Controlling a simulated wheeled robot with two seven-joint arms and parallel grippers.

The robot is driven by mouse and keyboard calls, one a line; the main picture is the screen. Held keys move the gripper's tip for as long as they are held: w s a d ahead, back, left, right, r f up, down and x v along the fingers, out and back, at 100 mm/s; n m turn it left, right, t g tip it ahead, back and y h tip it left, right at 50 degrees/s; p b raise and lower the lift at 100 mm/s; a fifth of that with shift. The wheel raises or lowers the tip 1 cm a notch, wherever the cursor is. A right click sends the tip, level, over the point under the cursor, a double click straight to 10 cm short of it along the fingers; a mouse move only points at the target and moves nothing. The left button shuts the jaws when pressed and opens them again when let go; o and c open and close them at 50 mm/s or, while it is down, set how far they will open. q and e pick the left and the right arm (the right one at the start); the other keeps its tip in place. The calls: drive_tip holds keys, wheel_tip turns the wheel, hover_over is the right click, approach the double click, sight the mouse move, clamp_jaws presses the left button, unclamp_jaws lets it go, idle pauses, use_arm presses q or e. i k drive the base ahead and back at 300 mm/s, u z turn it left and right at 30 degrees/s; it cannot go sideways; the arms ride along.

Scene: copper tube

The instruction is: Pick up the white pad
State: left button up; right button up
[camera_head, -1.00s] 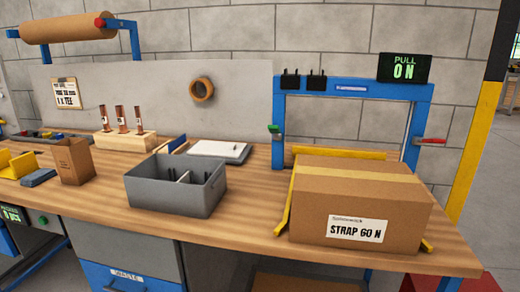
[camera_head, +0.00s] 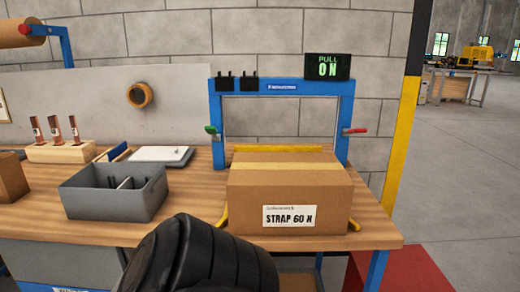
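A flat white pad (camera_head: 160,154) with a grey edge lies on the wooden workbench (camera_head: 200,212), behind the grey divided bin and left of the blue frame. It is the only white pad-like thing I see. A black rounded part of my own arm rises at the bottom middle, in front of the bench edge. No fingertips of either gripper show, and nothing of mine touches the pad.
A grey bin (camera_head: 120,205) stands in front of the pad. A wooden block (camera_head: 60,151) with copper tubes is to its left. A blue frame (camera_head: 217,125) stands over a large cardboard box (camera_head: 285,188) on the right. Open floor lies beyond the bench at right.

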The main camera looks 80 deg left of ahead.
sight(145, 154)
drive_tip(key=z, duration=0.05)
drive_tip(key=k, duration=1.3)
drive_tip(key=u, duration=1.6)
